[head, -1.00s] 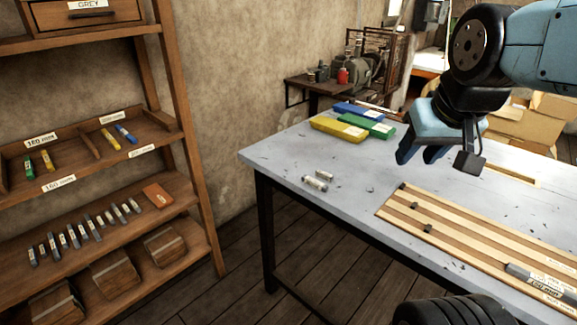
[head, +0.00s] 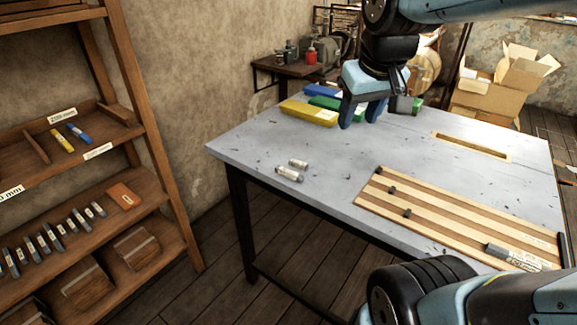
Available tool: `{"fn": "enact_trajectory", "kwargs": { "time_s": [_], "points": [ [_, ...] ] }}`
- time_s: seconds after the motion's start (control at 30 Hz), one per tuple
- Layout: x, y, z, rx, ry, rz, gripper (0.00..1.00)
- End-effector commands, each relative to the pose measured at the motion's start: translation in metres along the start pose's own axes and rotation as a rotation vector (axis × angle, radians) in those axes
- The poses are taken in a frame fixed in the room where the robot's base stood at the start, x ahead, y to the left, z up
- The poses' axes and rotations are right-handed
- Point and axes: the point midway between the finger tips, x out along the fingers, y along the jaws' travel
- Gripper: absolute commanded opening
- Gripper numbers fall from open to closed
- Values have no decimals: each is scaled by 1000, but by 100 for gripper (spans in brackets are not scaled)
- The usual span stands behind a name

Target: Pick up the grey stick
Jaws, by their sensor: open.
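Several grey sticks with pale labels (head: 58,240) lie side by side on a shelf at the left. Two short grey pieces with pale labels (head: 288,174) lie on the table near its left edge. Another grey labelled piece (head: 497,251) lies on the slatted wooden board (head: 430,222) at the table's right. I cannot tell which of these is the task's stick. My gripper (head: 360,112) is open and empty, pointing down above the back of the table, apart from all of them.
Yellow (head: 307,113), green and blue boxes and a dark grey box (head: 407,105) stand at the table's back, near my gripper. The wooden shelf unit (head: 150,140) holds yellow and blue sticks and an orange block (head: 124,196). The middle of the table is clear.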

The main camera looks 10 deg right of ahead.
Motion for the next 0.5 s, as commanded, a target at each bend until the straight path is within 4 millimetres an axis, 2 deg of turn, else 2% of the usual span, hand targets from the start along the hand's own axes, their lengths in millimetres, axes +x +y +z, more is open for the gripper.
{"fn": "enact_trajectory", "kwargs": {
  "time_s": [0.1,0.27,0.5],
  "points": [
    [17,-8,-25,-94,-60,-11,49],
    [41,-21,-55,-218,-129,-34,49],
    [85,-45,-95,-402,-228,-86,49]
  ]
}}
